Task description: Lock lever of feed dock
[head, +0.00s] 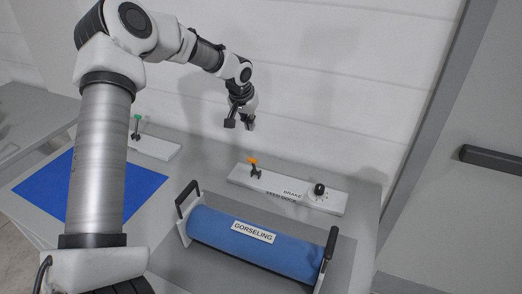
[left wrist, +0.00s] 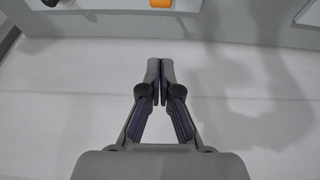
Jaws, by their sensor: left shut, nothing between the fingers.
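The feed dock (head: 240,180) is a white plate at the back of the table in the head view, with a lettered front edge. A lever with an orange handle (head: 253,161) on a dark stem stands upright near its left end. The orange handle also shows at the top edge of the left wrist view (left wrist: 244,3), cut off by the frame. My left gripper (head: 240,123) hangs above and behind the lever, apart from it. Its fingers (left wrist: 160,85) are closed together and empty in the left wrist view. My right gripper is not in view.
A black knob (head: 319,189) stands on a dial by the BRAKE lettering. A blue roll labelled GORSELING (head: 260,252) lies in front between black handles. A white wall is behind.

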